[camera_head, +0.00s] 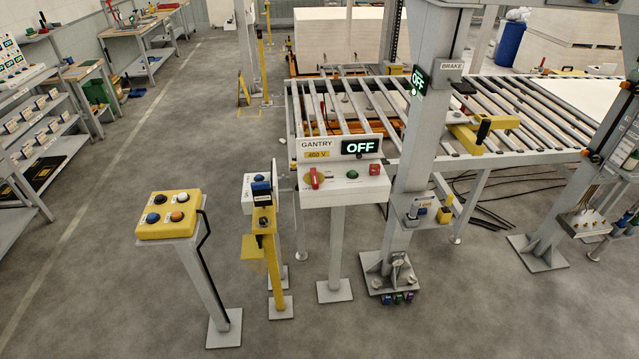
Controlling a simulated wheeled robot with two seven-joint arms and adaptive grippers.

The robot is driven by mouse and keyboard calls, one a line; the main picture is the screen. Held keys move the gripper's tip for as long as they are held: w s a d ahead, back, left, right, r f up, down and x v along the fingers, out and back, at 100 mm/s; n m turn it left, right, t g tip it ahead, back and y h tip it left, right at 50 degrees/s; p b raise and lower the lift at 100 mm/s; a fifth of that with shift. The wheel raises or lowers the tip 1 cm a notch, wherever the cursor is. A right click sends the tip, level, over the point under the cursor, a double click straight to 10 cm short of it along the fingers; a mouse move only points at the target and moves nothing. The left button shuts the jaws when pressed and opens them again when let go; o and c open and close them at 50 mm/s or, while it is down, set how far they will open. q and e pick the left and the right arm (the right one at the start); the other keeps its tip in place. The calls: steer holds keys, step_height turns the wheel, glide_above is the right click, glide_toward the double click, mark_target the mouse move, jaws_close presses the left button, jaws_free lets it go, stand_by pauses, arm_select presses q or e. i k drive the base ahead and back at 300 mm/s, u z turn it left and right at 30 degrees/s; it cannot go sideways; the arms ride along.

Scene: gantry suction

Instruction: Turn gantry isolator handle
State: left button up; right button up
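The gantry isolator box (343,183) stands on a grey post in the middle of the view. It bears the label GANTRY, a yellow 400 V plate and a lit display (360,146) reading OFF. Neither of my grippers is in view, and nothing touches the handle.
A yellow box with several buttons (168,214) stands on a post at front left. A yellow post (268,245) stands just left of the isolator. A grey column (425,130) with a BRAKE sign rises at right, before a roller conveyor (540,120). The floor in front is clear.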

mark_target(314, 182)
steer(key=z, duration=0.45)
steer(key=i, duration=0.55)
steer(key=z, duration=0.35)
